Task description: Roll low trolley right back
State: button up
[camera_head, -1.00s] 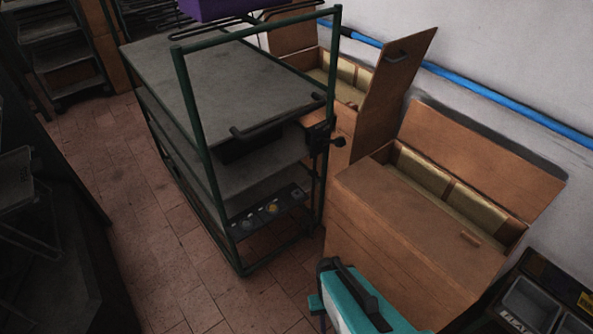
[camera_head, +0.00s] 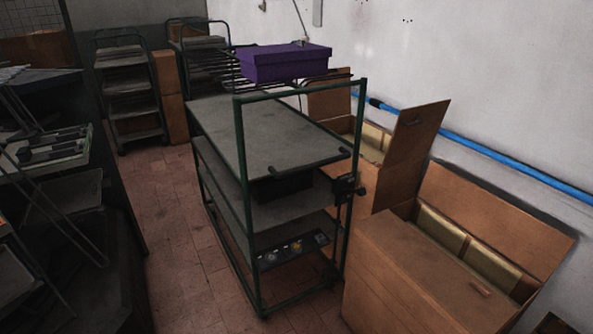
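A trolley (camera_head: 262,137) with a dark green tube frame and several grey shelves stands in the middle of the picture. Its raised end frame and a dark handle bar (camera_head: 309,169) face me. A dark box sits under the top shelf, and small items lie on a lower shelf. I cannot tell whether this is the low trolley of the task. Other shelved trolleys (camera_head: 130,90) stand at the far end. My gripper is not in view now.
Wooden boxes with raised lids (camera_head: 425,258) stand close along the trolley's right side, by the white wall. A purple box (camera_head: 285,62) rests on a rack behind it. Dark racks (camera_head: 62,190) line the left. Tiled floor (camera_head: 175,225) is clear between them.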

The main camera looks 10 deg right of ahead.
aim_at(251, 135)
jog(key=u, duration=0.2)
jog(key=k, duration=0.75)
jog(key=u, duration=0.65)
jog(key=i, duration=1.35)
jog(key=u, duration=0.25)
